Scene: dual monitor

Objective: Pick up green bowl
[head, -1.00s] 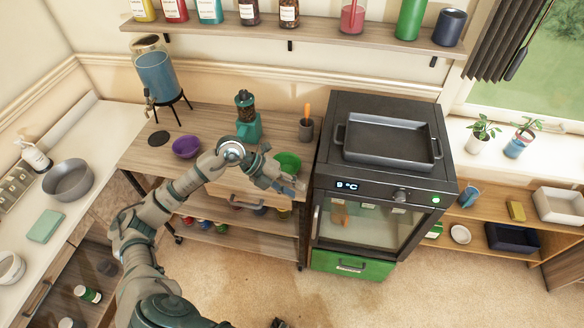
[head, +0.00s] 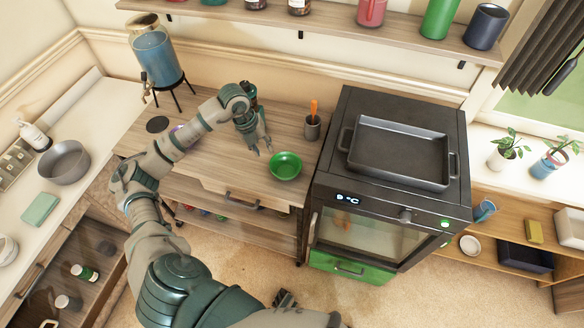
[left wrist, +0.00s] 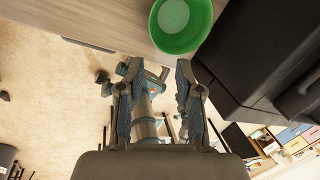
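The green bowl (head: 285,166) sits upright on the wooden cart top (head: 215,165), near its right end. It also shows at the top of the left wrist view (left wrist: 180,28). My left gripper (head: 263,149) is just to the left of and behind the bowl, fingers pointing down toward the cart. In the left wrist view its two fingers (left wrist: 155,78) are spread with nothing between them, and the bowl lies beyond the tips. A small dark part at the bottom of the head view may be my right gripper (head: 284,299); its fingers cannot be made out.
A grey cup with an orange-handled tool (head: 312,127) stands behind the bowl. The black oven (head: 330,188) with a grey pan (head: 398,152) is close on the right. A purple bowl (head: 180,134) is mostly hidden by my arm. The cart's front left is clear.

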